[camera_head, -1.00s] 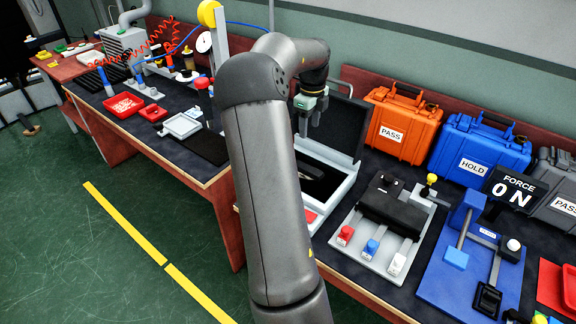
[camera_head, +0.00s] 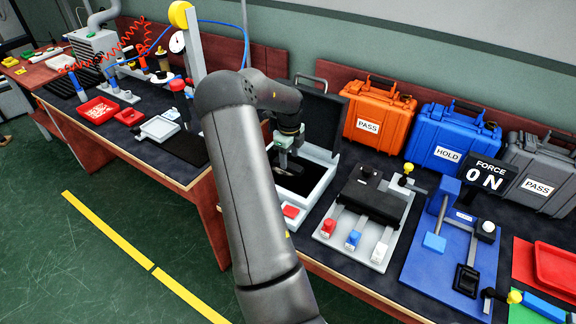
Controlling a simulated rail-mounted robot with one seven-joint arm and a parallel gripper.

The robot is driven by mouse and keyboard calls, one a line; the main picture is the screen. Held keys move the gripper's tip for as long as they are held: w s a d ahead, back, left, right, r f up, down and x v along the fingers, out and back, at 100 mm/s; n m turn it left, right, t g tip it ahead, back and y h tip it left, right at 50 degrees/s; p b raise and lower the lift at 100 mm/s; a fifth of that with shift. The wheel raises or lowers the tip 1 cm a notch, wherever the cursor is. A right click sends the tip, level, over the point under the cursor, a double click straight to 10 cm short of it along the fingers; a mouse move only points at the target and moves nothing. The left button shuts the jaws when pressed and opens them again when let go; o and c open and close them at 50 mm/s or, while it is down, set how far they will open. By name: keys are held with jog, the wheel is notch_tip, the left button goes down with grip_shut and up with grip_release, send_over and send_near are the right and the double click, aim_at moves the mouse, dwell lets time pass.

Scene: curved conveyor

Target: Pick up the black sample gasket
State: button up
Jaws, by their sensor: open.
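My gripper (camera_head: 283,163) points down over the open grey case (camera_head: 322,180), just above its dark interior. Its fingers are small in view, and it appears empty. The case's black-lined lid (camera_head: 308,117) stands open behind it. I cannot clearly make out the black sample gasket; the dark inside of the case is partly covered by my gripper and arm. A small black square piece (camera_head: 467,280) lies on the blue fixture (camera_head: 420,262) at the right, but I cannot tell whether it is a gasket.
A grey fixture (camera_head: 326,246) with a black block and red, blue and white knobs stands right of the case. Orange (camera_head: 378,112), blue (camera_head: 452,140) and grey (camera_head: 540,172) cases line the back. A red tray (camera_head: 556,268) lies at far right.

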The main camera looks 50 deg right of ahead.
aim_at(289, 164)
jog(key=shift+f, duration=1.6)
jog(key=c, duration=1.1)
jog(key=shift+r, duration=0.1)
